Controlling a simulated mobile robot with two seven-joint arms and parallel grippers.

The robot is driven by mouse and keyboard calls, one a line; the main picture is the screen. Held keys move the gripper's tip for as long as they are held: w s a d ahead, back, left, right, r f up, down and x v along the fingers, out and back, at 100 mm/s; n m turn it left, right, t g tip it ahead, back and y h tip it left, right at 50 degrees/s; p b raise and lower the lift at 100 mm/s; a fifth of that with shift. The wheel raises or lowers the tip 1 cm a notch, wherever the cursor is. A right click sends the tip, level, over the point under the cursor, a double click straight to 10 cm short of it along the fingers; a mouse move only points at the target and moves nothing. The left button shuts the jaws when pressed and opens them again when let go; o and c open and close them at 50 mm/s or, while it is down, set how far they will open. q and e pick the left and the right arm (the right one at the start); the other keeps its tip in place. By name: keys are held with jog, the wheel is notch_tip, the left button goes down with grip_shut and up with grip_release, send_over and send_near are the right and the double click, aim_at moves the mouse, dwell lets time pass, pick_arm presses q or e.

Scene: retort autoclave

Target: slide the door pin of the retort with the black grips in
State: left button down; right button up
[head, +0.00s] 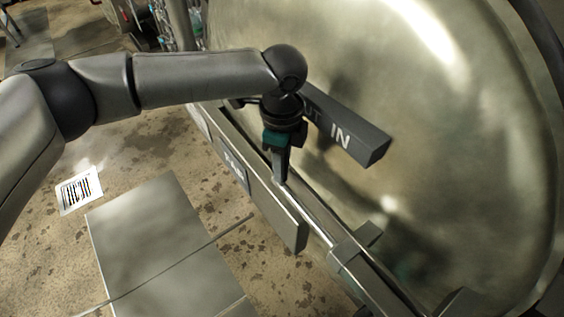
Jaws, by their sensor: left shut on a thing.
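The retort's large round metal door (440,150) fills the right of the head view. The door pin (308,217) is a shiny bare rod running diagonally along the rail below the door, toward a grey block (347,258) at lower right. My left gripper (280,178) points down and is shut on the door pin at the upper-left end of the visible rod. The gripper hides the part it holds. I cannot make out any black grips. My right gripper is not in view.
A dark bar (368,148) lettered "IN", its other word partly hidden, juts out beside my gripper. A flat plate (285,215) runs along the rail's near side. Floor plates (160,245) and a printed sheet (79,190) lie on the stained floor at left.

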pick_arm(q)
jog(key=shift+s+d, duration=0.1)
dwell(0.6)
jog(key=shift+s+d+p, duration=0.2)
jog(key=shift+s+p, duration=0.1)
jog(key=shift+p, duration=0.15)
jog(key=p, duration=0.4)
send_over(307, 212)
jog(key=shift+w+a+r, duration=0.1)
jog(key=shift+w+a, duration=0.1)
jog(key=shift+s+d, duration=0.2)
jog(key=c, duration=0.7)
grip_release()
jog(key=shift+s+d, duration=0.1)
jog(key=shift+s, duration=0.05)
jog(key=shift+o, duration=0.4)
notch_tip(307, 212, up, 15)
jog(key=shift+b, duration=0.35)
